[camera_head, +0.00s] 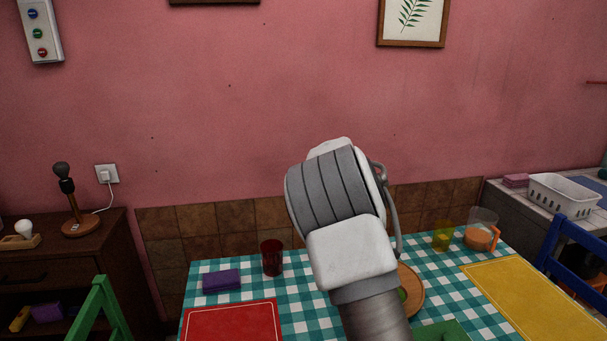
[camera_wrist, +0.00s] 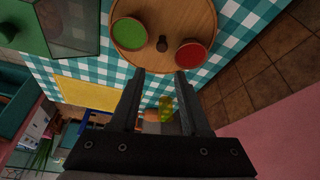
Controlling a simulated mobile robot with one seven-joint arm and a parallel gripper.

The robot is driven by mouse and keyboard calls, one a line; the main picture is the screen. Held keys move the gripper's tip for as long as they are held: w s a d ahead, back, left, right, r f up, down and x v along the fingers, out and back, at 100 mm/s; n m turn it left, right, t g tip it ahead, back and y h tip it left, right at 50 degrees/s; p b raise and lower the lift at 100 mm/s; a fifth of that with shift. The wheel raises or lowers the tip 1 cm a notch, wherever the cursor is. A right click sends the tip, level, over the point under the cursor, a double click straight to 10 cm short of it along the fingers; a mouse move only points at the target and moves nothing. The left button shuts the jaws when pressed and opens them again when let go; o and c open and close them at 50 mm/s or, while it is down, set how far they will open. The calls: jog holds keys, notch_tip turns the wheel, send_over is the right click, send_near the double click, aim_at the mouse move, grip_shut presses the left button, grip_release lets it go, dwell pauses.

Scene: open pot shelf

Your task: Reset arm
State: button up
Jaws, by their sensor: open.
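My gripper (camera_wrist: 160,75) shows in the wrist view with its two dark fingers apart and nothing between them. It is above the table, close to a round wooden tray (camera_wrist: 162,54) that carries a green bowl and a red bowl beside a dark knob. In the head view my arm rises over the middle of the table and hides part of the tray (camera_head: 415,293). The gripper's fingers cannot be seen in the head view.
A checkered table (camera_head: 295,301) holds a dark red cup (camera_head: 271,258), a purple cloth (camera_head: 221,281), a yellow cup (camera_head: 442,236) and an orange-handled pitcher (camera_head: 480,236). A green chair (camera_head: 100,312) and a blue chair (camera_head: 566,250) flank it. The pink wall is behind.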

jog(key=s+a+r+n+t+y+p, duration=0.1)
jog(key=s+a+r+n+y+p, duration=0.15)
jog(key=s+r, duration=0.65)
jog(key=s+a+r+n+t+y+p, duration=0.15)
jog(key=s+r+n, duration=0.25)
jog(key=s+r, duration=0.55)
jog(key=s+a+n+p, duration=0.1)
jog(key=s+a+n, duration=0.1)
jog(key=s, duration=0.7)
jog(key=s+a+n+t+p, duration=0.1)
jog(key=s+a+n, duration=0.2)
jog(key=s, duration=0.6)
jog(key=shift+s+n, duration=0.25)
jog(key=shift+n, duration=0.8)
jog(key=shift+t, duration=0.25)
